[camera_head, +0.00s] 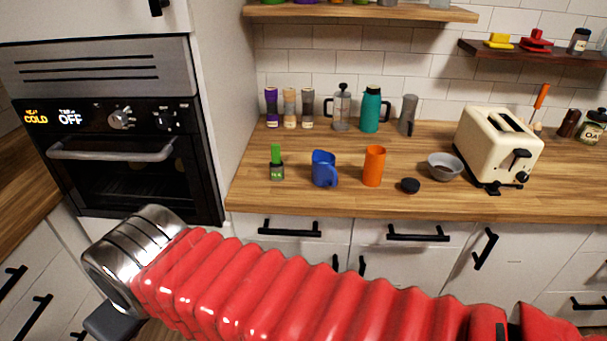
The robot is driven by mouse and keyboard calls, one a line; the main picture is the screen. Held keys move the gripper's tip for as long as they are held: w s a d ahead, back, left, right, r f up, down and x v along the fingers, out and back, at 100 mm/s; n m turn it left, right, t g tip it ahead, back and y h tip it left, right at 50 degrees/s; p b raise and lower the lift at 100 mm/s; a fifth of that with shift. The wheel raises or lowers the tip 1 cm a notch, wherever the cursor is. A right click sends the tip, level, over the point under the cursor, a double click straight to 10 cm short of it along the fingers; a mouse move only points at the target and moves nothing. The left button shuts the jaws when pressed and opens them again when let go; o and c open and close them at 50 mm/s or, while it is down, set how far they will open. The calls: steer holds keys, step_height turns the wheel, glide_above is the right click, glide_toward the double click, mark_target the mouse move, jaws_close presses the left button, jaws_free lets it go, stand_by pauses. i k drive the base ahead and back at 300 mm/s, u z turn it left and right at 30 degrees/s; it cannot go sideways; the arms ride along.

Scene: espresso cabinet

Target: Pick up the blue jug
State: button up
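The blue jug (322,169) stands upright on the wooden counter, between a small green-topped container and an orange cylinder. Its handle side faces right and toward the front. My red arm crosses the lower part of the view, in front of the drawers. A dark part of my gripper (112,320) shows at the lower left, below the silver wrist, well apart from the jug and lower than the counter. The fingertips are not clearly visible, so its opening cannot be told.
The green-topped container (277,166) is left of the jug and the orange cylinder (374,166) close on its right. A dark lid (410,186), grey bowl (444,166) and cream toaster (497,148) stand farther right. An oven (115,155) is at left. The counter's front edge before the jug is clear.

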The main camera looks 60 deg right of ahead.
mark_target(324, 172)
steer(key=u, duration=1.35)
steer(key=k, duration=1.05)
steer(key=z, duration=1.7)
steer(key=i, duration=0.15)
steer(key=u, duration=0.3)
